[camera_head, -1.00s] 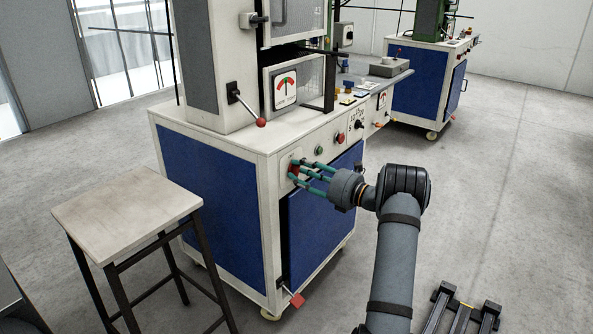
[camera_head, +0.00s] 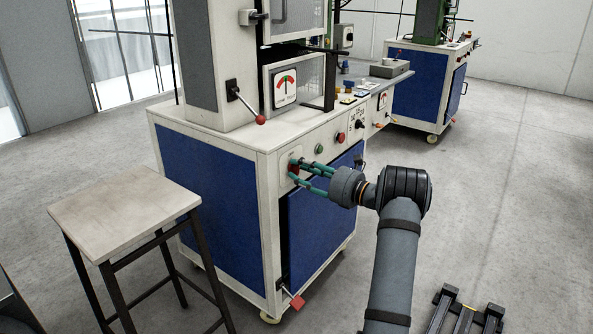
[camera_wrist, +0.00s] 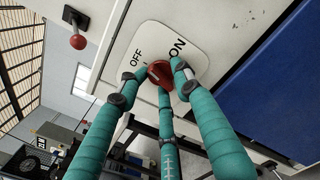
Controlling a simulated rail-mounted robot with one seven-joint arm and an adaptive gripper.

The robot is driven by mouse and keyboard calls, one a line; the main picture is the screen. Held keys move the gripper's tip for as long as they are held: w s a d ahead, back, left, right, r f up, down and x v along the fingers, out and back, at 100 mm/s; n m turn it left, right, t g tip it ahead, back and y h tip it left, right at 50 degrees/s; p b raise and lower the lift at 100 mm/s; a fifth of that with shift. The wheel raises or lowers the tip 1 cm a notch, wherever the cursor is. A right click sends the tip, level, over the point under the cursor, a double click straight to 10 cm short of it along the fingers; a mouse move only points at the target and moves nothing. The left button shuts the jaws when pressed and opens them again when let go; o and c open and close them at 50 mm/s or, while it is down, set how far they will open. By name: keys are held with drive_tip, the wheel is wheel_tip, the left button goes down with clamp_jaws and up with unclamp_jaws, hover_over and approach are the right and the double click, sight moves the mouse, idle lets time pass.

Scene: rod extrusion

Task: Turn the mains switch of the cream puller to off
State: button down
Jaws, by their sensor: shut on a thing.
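The cream puller (camera_head: 215,143) is a cream cabinet with blue panels. Its red mains switch (camera_wrist: 160,72) sits on a white plate (camera_wrist: 150,42) marked OFF and ON. In the wrist view OFF is at the upper left of the knob and ON at the upper right. My gripper (camera_wrist: 155,82) has three teal fingers closed around the red knob. In the head view my gripper (camera_head: 296,171) reaches the front panel from the right, and the red switch (camera_head: 293,166) shows partly behind the fingertips. The fingers partly hide the knob, so I cannot tell its exact setting.
A stool (camera_head: 125,210) stands at the left. A red-knobbed lever (camera_head: 248,106) and a dial gauge (camera_head: 285,88) are above the panel. A green button (camera_head: 319,149) and red button (camera_head: 341,138) lie right of the switch. Another machine (camera_head: 420,85) stands behind.

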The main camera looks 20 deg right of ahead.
drive_tip(key=shift+w+a+f+n+b, duration=0.1)
drive_tip(key=shift+a+n+b, duration=0.3)
drive_tip(key=shift+n, duration=0.3)
drive_tip(key=shift+d, duration=0.1)
drive_tip(key=shift+b, duration=0.35)
drive_tip(key=shift+n+b, duration=0.3)
drive_tip(key=shift+n, duration=0.1)
drive_tip(key=c, duration=1.7)
unclamp_jaws()
drive_tip(key=o, duration=0.6)
drive_tip(key=shift+d, duration=0.1)
drive_tip(key=shift+d, duration=0.15)
